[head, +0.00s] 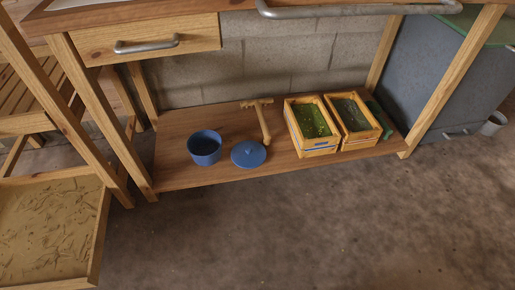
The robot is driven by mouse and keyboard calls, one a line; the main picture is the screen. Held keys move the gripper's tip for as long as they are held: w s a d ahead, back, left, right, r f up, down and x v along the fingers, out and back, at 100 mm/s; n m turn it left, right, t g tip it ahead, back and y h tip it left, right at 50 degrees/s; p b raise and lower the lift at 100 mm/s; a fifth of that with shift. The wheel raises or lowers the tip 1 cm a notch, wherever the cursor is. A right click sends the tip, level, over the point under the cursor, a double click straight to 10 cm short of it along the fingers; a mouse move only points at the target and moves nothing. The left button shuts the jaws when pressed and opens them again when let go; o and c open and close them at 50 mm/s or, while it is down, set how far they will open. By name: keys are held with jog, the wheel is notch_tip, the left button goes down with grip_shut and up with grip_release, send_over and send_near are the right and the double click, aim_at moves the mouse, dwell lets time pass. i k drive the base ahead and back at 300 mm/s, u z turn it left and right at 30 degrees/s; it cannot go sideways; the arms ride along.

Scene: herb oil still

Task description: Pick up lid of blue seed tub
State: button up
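The blue seed tub (205,149) stands upright and uncovered on the low wooden shelf of the bench. Its inside looks dark and its contents cannot be made out. The round blue lid (248,154) lies flat on the same shelf, just right of the tub and close to the front edge. A small knob shows at its middle. The lid and tub appear slightly apart. My gripper is not in this view.
A wooden mallet-like tool (263,121) lies behind the lid. Two wooden crates with green contents, a left one (318,152) and a right one (361,145), stand to its right. Bench legs and a drawer (150,40) frame the shelf (180,175). The concrete floor (300,235) in front is clear.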

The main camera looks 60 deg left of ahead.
aim_at(248, 153)
jog(key=u, duration=0.45)
jog(key=i, duration=0.75)
jog(key=u, duration=1.1)
jog(key=i, duration=0.3)
jog(key=u, duration=0.2)
